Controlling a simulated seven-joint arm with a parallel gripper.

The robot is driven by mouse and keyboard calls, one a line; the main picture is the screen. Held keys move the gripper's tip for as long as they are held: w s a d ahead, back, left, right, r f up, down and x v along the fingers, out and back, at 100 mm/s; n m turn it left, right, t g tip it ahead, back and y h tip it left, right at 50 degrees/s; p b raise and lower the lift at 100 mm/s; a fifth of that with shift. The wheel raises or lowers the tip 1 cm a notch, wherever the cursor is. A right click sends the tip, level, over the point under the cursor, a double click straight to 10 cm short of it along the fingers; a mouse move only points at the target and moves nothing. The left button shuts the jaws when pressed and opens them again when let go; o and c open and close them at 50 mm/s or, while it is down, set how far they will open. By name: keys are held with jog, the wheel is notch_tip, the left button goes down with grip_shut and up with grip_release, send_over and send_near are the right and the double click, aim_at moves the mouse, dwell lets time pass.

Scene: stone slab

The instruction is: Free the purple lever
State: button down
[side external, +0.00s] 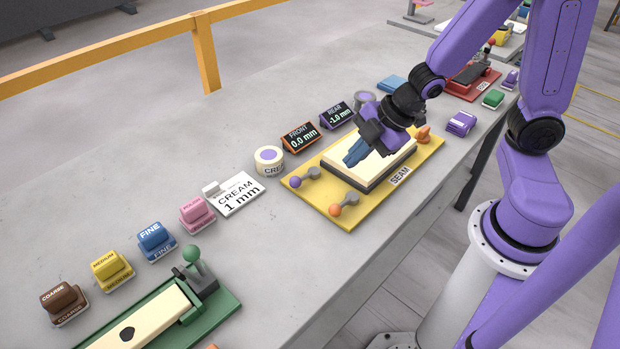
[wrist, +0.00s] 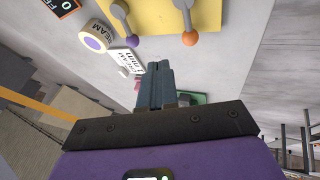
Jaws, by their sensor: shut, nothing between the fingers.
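The purple lever (side external: 296,182) is a short grey arm with a purple ball knob, at the left end of the yellow fixture (side external: 318,198) marked SEAM. The lever also shows near the top of the wrist view (wrist: 133,40). An orange-knobbed lever (side external: 337,210) sits nearer the front on the same end, and it shows right of the purple one in the wrist view (wrist: 190,38). A cream slab (side external: 375,178) lies on the fixture. My gripper (side external: 352,157) is shut and empty, over the slab and apart from the purple lever; its blue-grey fingers show in the wrist view (wrist: 160,70).
Two small displays, FRONT (side external: 299,137) and REAR (side external: 336,115), stand behind the fixture. A round cream tin (side external: 269,162) and a CREAM 1 mm card (side external: 240,195) are to its left. A green fixture (side external: 215,306) holds another slab at front left.

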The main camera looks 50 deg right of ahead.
aim_at(305, 176)
jog(key=shift+w+f+n+y, duration=0.3)
jog(key=shift+w+f+n, duration=0.05)
jog(key=shift+n, duration=0.05)
jog(key=x, duration=1)
jog(key=shift+w+f, duration=0.2)
jog(key=shift+w, duration=1.05)
jog(key=shift+w+a+f, duration=0.1)
jog(key=shift+w+f, duration=0.05)
jog(key=shift+w, duration=0.6)
